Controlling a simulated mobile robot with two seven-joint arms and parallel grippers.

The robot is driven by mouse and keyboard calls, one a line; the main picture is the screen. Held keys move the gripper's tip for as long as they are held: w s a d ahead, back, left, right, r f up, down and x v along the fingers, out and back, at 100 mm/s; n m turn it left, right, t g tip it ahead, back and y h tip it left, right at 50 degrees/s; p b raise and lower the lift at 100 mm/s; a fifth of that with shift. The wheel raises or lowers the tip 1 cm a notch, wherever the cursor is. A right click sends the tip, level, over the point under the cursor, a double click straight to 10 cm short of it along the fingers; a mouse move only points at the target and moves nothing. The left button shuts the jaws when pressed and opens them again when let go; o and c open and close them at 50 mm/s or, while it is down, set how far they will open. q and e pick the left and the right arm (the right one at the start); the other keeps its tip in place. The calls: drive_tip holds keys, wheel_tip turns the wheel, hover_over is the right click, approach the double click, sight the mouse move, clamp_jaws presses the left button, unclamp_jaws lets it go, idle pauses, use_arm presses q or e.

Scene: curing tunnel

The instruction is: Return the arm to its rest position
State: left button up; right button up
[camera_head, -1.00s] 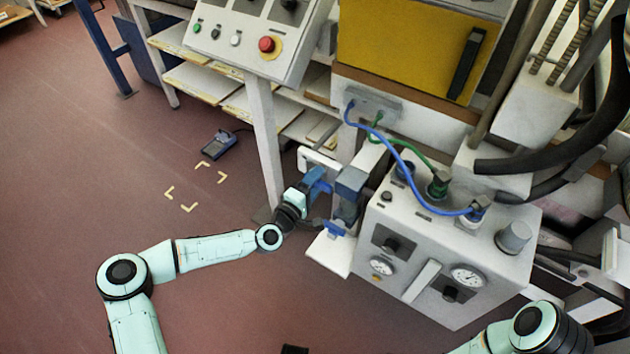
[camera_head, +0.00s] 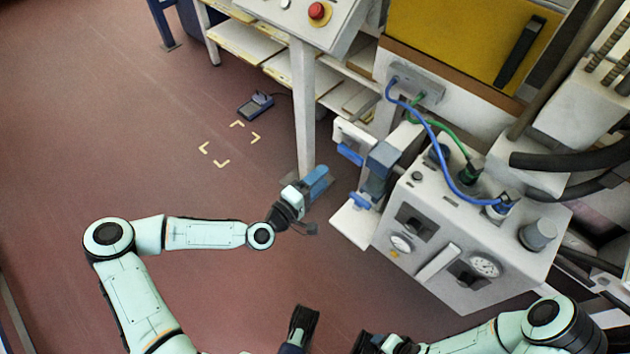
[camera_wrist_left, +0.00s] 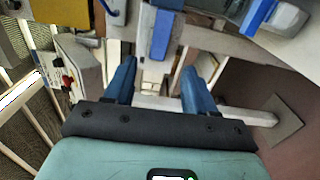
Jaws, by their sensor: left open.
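My left arm comes in from the left in the head view. Its gripper (camera_head: 318,184) has blue fingers and is beside the table leg, left of the white machine box and apart from it. In the left wrist view the two blue fingers (camera_wrist_left: 160,88) stand wide apart with nothing held between them. My right arm (camera_head: 480,340) shows at the bottom right of the head view. A dark part at the bottom middle may belong to its gripper, but its jaws cannot be made out.
A white machine box (camera_head: 460,235) with gauges and hoses stands at the right. A grey-blue block (camera_head: 382,160) with blue parts is on its left side. A white table leg (camera_head: 303,110) and shelves (camera_head: 250,45) are behind.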

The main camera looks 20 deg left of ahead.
use_arm(q)
drive_tip(key=shift+s+a, duration=0.2)
drive_tip(key=shift+s, duration=0.45)
use_arm(e)
drive_tip(key=shift+s+r, duration=0.1)
drive_tip(key=shift+s, duration=0.05)
